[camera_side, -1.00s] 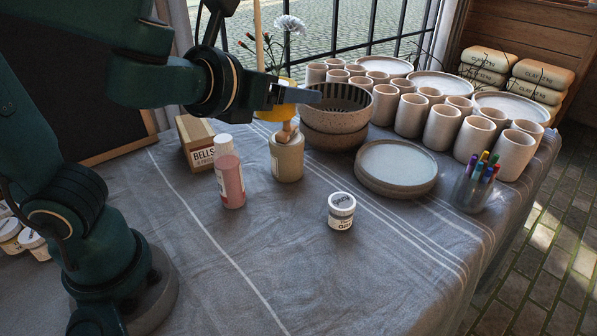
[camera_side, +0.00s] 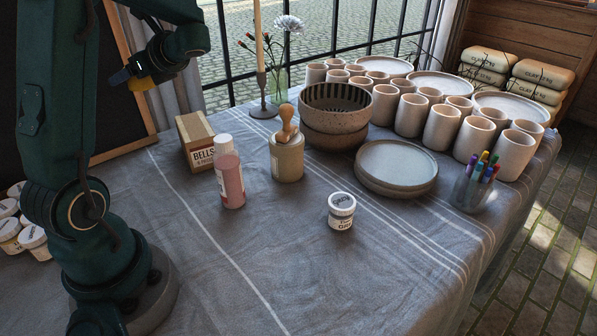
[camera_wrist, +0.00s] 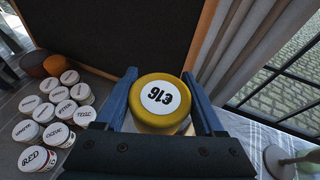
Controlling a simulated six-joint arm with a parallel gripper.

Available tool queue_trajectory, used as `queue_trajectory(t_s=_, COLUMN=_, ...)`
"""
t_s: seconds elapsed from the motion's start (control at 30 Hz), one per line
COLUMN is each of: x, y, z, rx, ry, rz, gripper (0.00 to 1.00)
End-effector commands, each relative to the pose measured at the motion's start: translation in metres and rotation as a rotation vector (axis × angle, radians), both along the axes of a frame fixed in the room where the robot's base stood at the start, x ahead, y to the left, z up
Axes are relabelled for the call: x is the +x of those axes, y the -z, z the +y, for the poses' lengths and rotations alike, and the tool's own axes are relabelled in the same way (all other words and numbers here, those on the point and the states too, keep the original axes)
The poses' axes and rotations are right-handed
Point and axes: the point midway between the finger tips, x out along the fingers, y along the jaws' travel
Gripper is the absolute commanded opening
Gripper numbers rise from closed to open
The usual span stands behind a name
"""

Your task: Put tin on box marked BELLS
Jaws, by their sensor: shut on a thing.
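The tin is yellow with a white label reading 916 or 91e; the lettering may be upside down. My gripper (camera_wrist: 160,100) is shut on the yellow tin (camera_wrist: 162,98), its two blue fingers on either side. In the side view the tin (camera_side: 141,84) hangs in my gripper (camera_side: 128,76) high at the upper left, in front of the dark board. The cardboard box marked BELLS (camera_side: 195,140) stands on the table, lower and to the right of the tin. Its top looks bare and its label faces the camera.
A pink bottle (camera_side: 229,175) stands just in front of the box. A stoneware jar with a wooden stamp (camera_side: 287,155) is to its right. A candlestick (camera_side: 262,95) and flower vase stand behind. Several labelled paint pots (camera_wrist: 57,132) sit left in the wrist view.

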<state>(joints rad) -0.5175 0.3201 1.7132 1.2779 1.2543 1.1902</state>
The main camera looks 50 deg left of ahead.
Motion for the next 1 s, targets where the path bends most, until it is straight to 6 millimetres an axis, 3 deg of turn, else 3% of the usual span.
queue_trajectory(t_s=0.1, x=-0.023, y=0.007, z=0.014, rx=0.0, ry=-0.083, rz=0.001, gripper=0.08)
queue_trajectory(t_s=0.27, x=-0.032, y=0.012, z=0.019, rx=0.001, ry=-0.122, rz=-0.001, gripper=0.08)
queue_trajectory(t_s=0.8, x=0.056, y=0.065, z=0.007, rx=0.001, ry=-0.121, rz=0.001, gripper=0.08)
queue_trajectory(t_s=1.0, x=0.076, y=0.077, z=0.005, rx=0.001, ry=-0.123, rz=-0.002, gripper=0.08)
